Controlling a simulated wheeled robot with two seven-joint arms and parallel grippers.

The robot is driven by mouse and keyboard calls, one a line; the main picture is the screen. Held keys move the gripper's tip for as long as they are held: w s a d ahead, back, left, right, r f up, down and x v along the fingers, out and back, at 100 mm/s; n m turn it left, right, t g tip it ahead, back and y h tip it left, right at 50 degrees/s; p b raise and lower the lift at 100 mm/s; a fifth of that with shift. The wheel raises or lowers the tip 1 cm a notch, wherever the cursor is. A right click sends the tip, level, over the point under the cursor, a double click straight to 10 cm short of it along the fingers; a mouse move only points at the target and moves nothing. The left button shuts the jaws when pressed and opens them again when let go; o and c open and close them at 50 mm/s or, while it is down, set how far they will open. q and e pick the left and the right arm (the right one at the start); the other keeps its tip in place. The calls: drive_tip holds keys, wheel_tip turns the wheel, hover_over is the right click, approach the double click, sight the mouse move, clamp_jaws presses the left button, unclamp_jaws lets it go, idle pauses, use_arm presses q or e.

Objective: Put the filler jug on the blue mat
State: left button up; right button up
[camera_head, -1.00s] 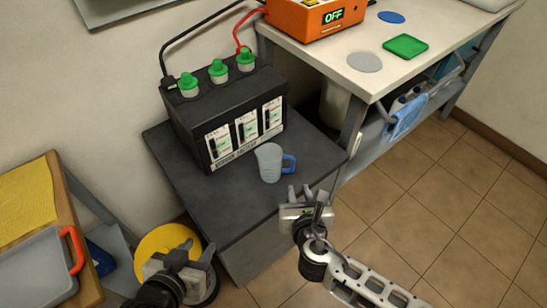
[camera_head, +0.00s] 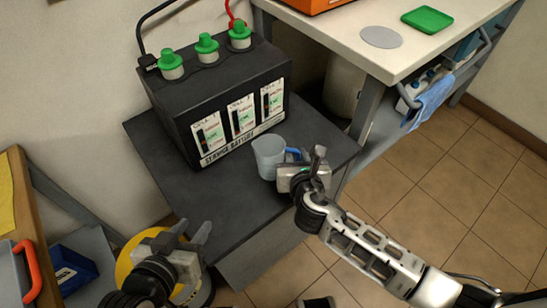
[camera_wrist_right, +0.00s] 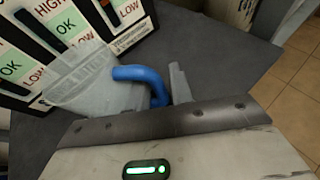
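The filler jug (camera_head: 268,155), translucent grey with a blue handle, stands upright on the dark stand in front of the battery. In the right wrist view the jug (camera_wrist_right: 95,80) and its handle are close ahead. My right gripper (camera_head: 294,168) is at the handle side of the jug. One finger shows just right of the handle in the wrist view; the other is hidden, so its grip is unclear. My left gripper (camera_head: 191,230) is open and empty near the stand's front left. The blue mat is not in view now.
The black battery (camera_head: 215,85) with green caps stands behind the jug. The white bench (camera_head: 340,30) at upper right holds a grey disc (camera_head: 381,37) and a green mat (camera_head: 427,19). A yellow round thing (camera_head: 130,262) is by my left gripper.

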drive_tip(key=shift+w+f, duration=0.1)
drive_tip(key=shift+w, duration=0.3)
drive_tip(key=shift+s, duration=0.15)
clamp_jaws()
drive_tip(key=shift+r, duration=0.2)
